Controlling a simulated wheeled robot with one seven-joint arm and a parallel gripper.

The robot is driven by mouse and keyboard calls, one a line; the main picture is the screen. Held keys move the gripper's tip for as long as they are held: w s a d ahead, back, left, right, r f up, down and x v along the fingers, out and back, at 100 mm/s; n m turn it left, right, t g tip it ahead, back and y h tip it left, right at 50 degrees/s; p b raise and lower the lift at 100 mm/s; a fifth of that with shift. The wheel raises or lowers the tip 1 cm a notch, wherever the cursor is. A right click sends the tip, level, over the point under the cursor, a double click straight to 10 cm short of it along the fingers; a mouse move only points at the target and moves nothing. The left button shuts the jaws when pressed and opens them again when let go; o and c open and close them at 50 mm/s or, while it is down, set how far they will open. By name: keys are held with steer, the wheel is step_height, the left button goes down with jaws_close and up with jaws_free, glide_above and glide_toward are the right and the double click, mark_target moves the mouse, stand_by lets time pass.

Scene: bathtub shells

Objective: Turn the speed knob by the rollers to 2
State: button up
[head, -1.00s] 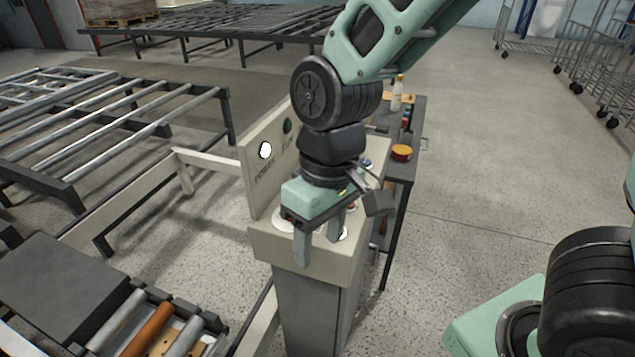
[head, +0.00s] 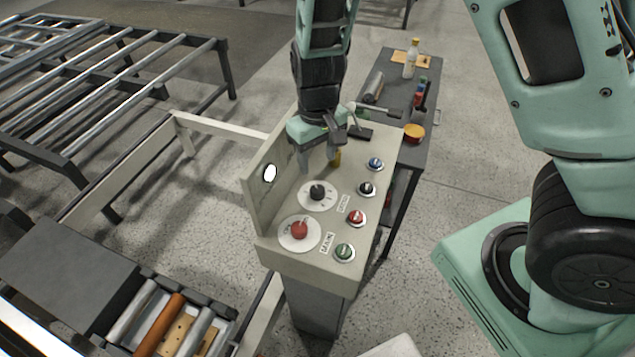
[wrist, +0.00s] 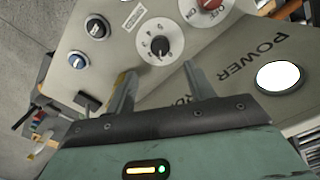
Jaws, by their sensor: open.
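A black knob (head: 317,192) on a white round dial with small marks sits on the top of the cream control box (head: 280,258). In the wrist view the knob (wrist: 159,45) has digits around it, too small to read surely, and its pointer setting cannot be told. My gripper (head: 320,167) is open and empty, with its fingers pointing down just behind the black knob. In the wrist view my gripper (wrist: 160,80) has its two fingers apart, with the knob just beyond the gap between the tips, not gripped.
A red knob (head: 299,231) with an ON/OFF dial is nearer the front. An upright POWER panel with a white lamp (head: 269,173) stands left. Rollers (head: 165,322) lie at lower left; a dark cart (head: 425,100) stands behind.

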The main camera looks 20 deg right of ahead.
mark_target(317, 189)
step_height(317, 189, down, 10)
steer(key=shift+r+p, duration=0.15)
steer(key=shift+p, duration=0.15)
steer(key=c, duration=1)
